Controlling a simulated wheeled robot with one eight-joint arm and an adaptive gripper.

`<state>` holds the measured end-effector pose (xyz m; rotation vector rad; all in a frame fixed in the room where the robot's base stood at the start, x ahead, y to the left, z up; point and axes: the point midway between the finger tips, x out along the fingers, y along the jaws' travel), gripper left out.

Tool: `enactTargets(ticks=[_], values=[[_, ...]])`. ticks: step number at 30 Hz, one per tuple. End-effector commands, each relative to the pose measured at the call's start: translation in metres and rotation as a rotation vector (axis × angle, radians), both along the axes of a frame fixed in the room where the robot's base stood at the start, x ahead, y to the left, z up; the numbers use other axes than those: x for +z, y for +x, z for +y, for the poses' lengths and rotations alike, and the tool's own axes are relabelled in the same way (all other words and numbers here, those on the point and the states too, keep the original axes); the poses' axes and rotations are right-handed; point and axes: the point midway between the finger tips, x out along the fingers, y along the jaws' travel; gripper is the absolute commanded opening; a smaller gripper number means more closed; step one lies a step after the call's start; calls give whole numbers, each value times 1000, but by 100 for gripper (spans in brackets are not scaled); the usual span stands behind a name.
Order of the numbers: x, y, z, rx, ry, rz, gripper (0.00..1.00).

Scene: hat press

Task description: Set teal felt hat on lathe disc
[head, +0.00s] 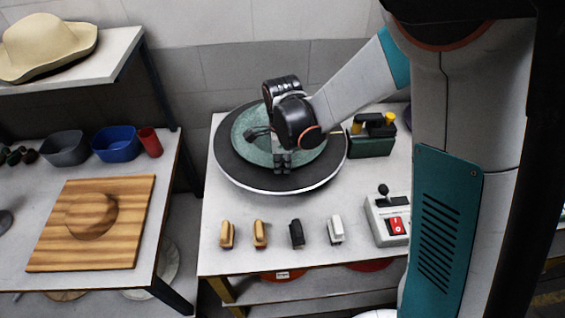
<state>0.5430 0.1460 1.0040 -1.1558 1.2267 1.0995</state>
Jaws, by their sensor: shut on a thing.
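The teal felt hat (244,128) is over the round dark lathe disc (232,173) on the right-hand table. Its round brim lies within the disc's rim, and part of it is hidden behind my gripper and wrist. My gripper (282,168) points down over the hat and is shut on it near the front of the crown area. Whether the hat rests on the disc or hangs just above it, I cannot tell.
Several brushes (260,234) stand along the table front, left of a control box (394,222) with a red switch. A green toolbox (371,139) is right of the disc. The left table holds a wooden block (122,252), bowls (117,144) and a red cup (150,142). A cream hat (45,45) sits on a shelf.

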Motion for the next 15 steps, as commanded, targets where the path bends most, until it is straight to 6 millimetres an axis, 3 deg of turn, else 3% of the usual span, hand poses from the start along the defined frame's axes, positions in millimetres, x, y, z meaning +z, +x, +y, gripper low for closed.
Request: enactTargets(ticks=[7, 8, 10, 15], values=[[-1, 0, 0, 0, 0, 0, 0], [-1, 0, 0, 0, 0, 0, 16], [-1, 0, 0, 0, 0, 0, 32], [-1, 0, 0, 0, 0, 0, 33]])
